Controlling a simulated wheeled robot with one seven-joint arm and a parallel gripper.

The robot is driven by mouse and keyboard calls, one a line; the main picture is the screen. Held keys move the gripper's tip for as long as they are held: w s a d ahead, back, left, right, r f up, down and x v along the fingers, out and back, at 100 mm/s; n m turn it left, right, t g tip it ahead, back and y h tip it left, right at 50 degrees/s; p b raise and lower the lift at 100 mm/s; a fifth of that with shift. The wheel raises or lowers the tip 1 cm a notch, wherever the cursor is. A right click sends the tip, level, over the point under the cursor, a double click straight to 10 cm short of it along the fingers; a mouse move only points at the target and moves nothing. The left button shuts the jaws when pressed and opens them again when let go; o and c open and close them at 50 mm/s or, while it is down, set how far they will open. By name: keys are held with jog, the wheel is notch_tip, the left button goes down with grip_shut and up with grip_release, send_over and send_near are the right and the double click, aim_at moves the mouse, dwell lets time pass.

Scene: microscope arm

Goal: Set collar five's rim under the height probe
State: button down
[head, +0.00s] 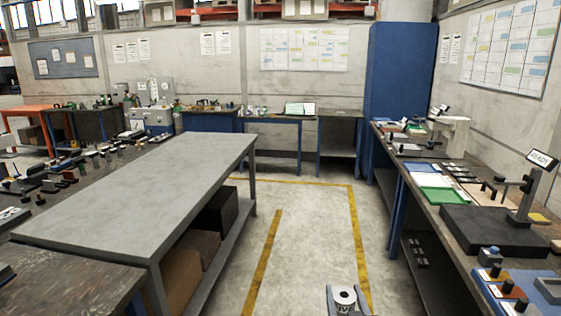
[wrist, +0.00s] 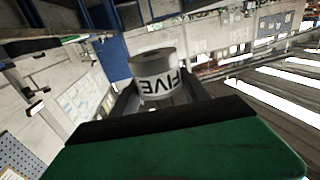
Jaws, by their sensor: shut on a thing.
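Collar five (head: 345,299) is a short pale cylinder with a grey top, a dark centre hole and the label "FIVE". My gripper (head: 346,306) is shut on it at the bottom of the head view, over open floor. In the wrist view the collar (wrist: 155,76) sits between the two dark fingers (wrist: 155,98), its label upside down. The height probe (head: 505,185) appears to be the dark arm on a stand at the right bench, with a small "READY" display (head: 542,160) on its post. A dark block base (head: 490,230) lies below it.
The right bench (head: 455,210) also holds a green tray (head: 437,195), a white tray and several small blocks near its front edge. A long grey table (head: 150,190) stands on the left. The floor (head: 310,225) between them is clear, with yellow lines.

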aim_at(350, 301)
jog(key=f, duration=0.1)
jog(key=s+f, duration=0.1)
jog(key=f, duration=0.1)
jog(key=s+f, duration=0.1)
jog(key=shift+s+f, duration=0.2)
jog(key=shift+f, duration=0.05)
jog(key=r, duration=0.2)
jog(key=s+r, duration=0.1)
jog(key=r, duration=0.1)
jog(key=s+r, duration=0.1)
jog(key=r, duration=0.2)
jog(key=shift+r, duration=0.1)
jog(key=shift+w, duration=0.1)
jog(key=shift+d, duration=0.1)
